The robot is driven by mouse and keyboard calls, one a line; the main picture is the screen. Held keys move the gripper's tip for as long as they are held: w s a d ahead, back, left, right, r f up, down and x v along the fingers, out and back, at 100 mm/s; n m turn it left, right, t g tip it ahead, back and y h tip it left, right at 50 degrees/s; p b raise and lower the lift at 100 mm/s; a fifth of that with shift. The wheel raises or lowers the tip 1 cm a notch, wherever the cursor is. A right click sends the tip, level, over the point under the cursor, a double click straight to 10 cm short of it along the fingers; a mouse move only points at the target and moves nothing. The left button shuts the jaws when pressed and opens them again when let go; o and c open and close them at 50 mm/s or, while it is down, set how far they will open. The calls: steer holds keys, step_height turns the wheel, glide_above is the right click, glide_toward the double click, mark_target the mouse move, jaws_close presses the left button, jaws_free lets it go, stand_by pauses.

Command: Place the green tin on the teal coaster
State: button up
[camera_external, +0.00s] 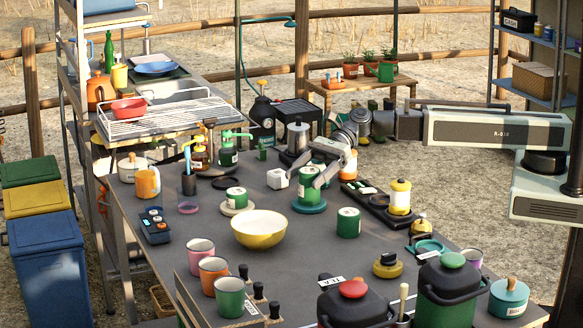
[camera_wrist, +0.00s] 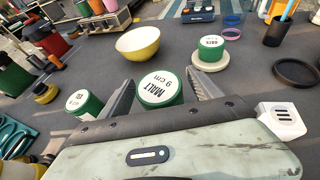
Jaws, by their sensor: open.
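A green tin with a white lid label reading MALT (camera_wrist: 160,88) stands upright on the teal coaster (camera_external: 311,207); the tin also shows in the external view (camera_external: 310,193). My gripper (camera_external: 316,178) is open around the tin's top, with one finger on each side in the wrist view (camera_wrist: 160,79). I cannot tell whether the fingers touch it. The coaster is hidden below the tin in the wrist view. A second green tin (camera_external: 237,197) stands on a pale coaster (camera_external: 237,210). A third green tin (camera_external: 348,224) stands on the bare tabletop.
A yellow bowl (camera_external: 259,231) sits left of and nearer than the teal coaster. A white block (camera_external: 278,179) is close on its left. A black tray (camera_external: 370,205) with a yellow lantern (camera_external: 400,197) lies to the right. Mugs and dark canisters line the near edge.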

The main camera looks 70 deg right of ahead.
steer(key=p+v, duration=0.3)
steer(key=v, duration=0.7)
